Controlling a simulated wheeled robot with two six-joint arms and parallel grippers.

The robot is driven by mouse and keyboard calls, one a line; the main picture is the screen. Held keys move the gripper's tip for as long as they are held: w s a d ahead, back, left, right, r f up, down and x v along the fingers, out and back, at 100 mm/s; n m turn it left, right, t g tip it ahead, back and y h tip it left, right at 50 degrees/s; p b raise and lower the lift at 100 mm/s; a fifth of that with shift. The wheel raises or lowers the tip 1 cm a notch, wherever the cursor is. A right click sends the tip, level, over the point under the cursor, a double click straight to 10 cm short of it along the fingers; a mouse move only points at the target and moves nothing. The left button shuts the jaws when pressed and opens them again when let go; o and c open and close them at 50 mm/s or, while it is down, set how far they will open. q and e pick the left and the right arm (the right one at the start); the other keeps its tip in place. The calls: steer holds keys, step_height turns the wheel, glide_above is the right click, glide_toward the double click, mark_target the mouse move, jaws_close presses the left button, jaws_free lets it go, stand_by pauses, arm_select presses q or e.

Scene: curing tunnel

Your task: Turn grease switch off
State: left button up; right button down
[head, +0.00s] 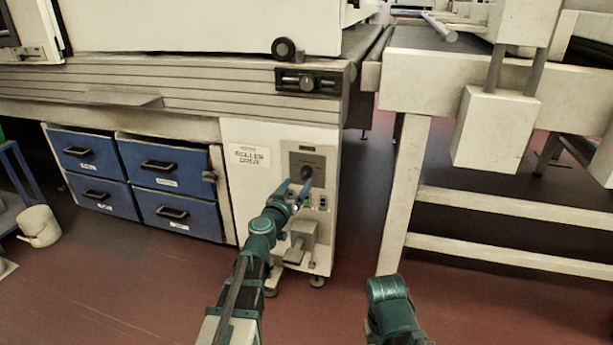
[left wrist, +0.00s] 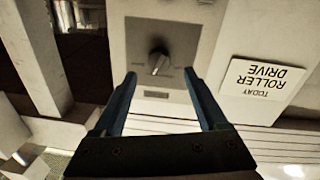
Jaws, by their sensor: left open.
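A dark rotary knob (head: 306,172) sits on a grey plate (head: 308,158) on the white cabinet front. In the left wrist view the knob (left wrist: 158,62) has a pale pointer edge; the small labels around it are unreadable, so I cannot tell its setting or confirm it is the grease switch. My left gripper (head: 301,186) is open in front of the plate. In the left wrist view its blue fingers (left wrist: 160,76) stand apart on either side below the knob, with nothing between them. My right gripper is out of view; only part of my right arm shows.
A "Roller drive" sign (head: 249,157) is beside the plate. Small switches (head: 322,203) and a protruding grey fitting (head: 301,236) are lower on the cabinet. Blue drawers (head: 158,165) are left, a white table leg (head: 404,195) right. Red floor between is clear.

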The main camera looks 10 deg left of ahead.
mark_target(303, 176)
arm_select(q)
steer(key=w, duration=0.5)
steer(key=shift+d, duration=0.25)
jaws_close()
